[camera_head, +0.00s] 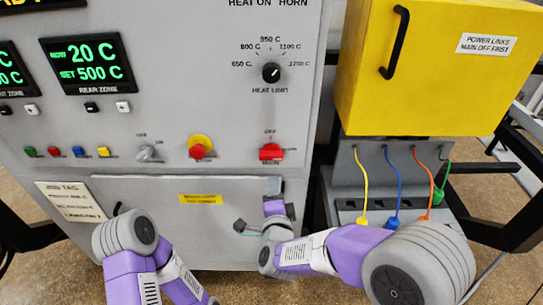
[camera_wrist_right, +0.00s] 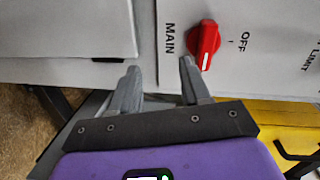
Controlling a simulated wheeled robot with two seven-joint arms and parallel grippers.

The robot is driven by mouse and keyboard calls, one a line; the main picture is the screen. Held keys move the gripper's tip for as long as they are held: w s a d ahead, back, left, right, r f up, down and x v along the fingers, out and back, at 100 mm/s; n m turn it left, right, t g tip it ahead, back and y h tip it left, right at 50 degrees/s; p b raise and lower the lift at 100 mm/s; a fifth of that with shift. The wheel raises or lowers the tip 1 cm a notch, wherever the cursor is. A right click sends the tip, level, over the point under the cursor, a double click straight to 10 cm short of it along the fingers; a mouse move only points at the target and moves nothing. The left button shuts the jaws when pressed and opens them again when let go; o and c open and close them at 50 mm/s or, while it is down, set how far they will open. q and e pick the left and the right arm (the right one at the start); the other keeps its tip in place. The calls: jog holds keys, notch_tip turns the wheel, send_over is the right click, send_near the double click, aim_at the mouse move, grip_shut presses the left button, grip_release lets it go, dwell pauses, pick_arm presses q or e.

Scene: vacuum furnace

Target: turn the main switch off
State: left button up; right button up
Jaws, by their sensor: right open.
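The red main switch (camera_head: 271,152) is on the grey panel, with MAIN below it and OFF above it in the head view. In the right wrist view the red switch (camera_wrist_right: 205,44) has a white mark pointing to the picture's bottom, not toward OFF, which is at its right. My right gripper (camera_head: 273,187) is below the switch in the head view. In the right wrist view my right gripper (camera_wrist_right: 160,78) has its fingers apart, nothing between them; the right finger is just below the switch, and contact cannot be told. My left arm shows at lower left; its gripper is not visible.
The black heat limit knob (camera_head: 271,73) is above. A yellow cabinet (camera_head: 430,80) stands at right, above several coloured cables. A panel ledge (camera_head: 150,177) runs below the controls.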

jog(key=m+t, duration=0.1)
jog(key=m, duration=0.1)
send_near(271, 159)
jog(key=w, duration=0.2)
jog(key=shift+h, duration=0.3)
jog(key=w, duration=0.7)
jog(key=shift+w+a+f, duration=0.1)
jog(key=shift+w+f, duration=0.1)
jog(key=shift+w, duration=0.15)
jog(key=shift+c, duration=0.2)
jog(key=shift+s, duration=0.1)
grip_shut()
